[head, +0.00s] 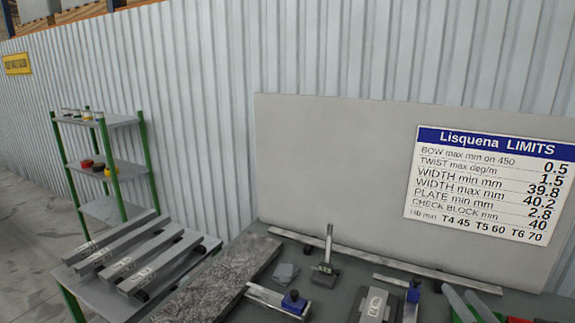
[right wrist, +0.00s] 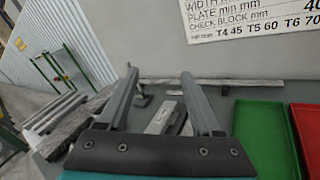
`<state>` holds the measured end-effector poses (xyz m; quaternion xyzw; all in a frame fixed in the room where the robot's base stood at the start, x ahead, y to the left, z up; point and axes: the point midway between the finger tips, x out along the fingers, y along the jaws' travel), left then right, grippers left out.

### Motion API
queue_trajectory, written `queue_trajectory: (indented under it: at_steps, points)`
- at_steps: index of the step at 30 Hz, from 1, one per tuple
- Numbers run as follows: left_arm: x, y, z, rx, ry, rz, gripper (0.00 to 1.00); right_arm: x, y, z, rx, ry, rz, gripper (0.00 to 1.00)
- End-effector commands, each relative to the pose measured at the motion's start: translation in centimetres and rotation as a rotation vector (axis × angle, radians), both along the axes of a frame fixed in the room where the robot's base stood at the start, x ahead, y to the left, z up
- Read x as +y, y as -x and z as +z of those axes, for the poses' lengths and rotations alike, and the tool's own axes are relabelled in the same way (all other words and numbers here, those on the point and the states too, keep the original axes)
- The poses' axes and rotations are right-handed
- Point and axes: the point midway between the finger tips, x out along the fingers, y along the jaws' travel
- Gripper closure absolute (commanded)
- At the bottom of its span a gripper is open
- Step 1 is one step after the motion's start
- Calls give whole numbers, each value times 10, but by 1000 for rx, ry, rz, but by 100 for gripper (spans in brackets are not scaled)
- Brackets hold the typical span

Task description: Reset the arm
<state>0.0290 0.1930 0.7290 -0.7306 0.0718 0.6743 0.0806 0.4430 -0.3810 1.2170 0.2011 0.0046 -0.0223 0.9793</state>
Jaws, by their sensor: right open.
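My right gripper (head: 461,291) shows at the lower right edge of the head view, its two grey fingers over the table. In the right wrist view its fingers (right wrist: 159,73) stand apart with nothing held between them. Beyond and below them lie a grey block with a white label (right wrist: 162,118) and a small upright stand (right wrist: 142,97). My left gripper is in neither view.
The dark table (head: 345,292) holds a granite slab (head: 232,276), a blue-topped tool (head: 292,301), and the labelled block (head: 375,303). A green tray (right wrist: 265,135) and red tray (right wrist: 308,125) lie right. A limits board (head: 490,185) stands behind; a green-framed rack (head: 118,165) is left.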

Motion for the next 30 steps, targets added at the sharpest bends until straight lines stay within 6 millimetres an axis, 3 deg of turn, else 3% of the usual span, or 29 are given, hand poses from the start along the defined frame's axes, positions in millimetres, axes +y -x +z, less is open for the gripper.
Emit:
queue_trajectory:
  at_steps: [6,11,18,24,30]
  points:
    - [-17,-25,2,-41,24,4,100,17,21,-29,53,-506,-206,34]
    - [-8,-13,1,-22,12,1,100,41,51,-63,116,-963,-423,34]
    - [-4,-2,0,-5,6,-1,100,104,116,-111,237,-1588,-822,34]
    - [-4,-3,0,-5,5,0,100,159,170,-129,330,-1907,-1148,34]
    - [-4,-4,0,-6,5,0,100,202,213,-130,401,-2075,-1417,34]
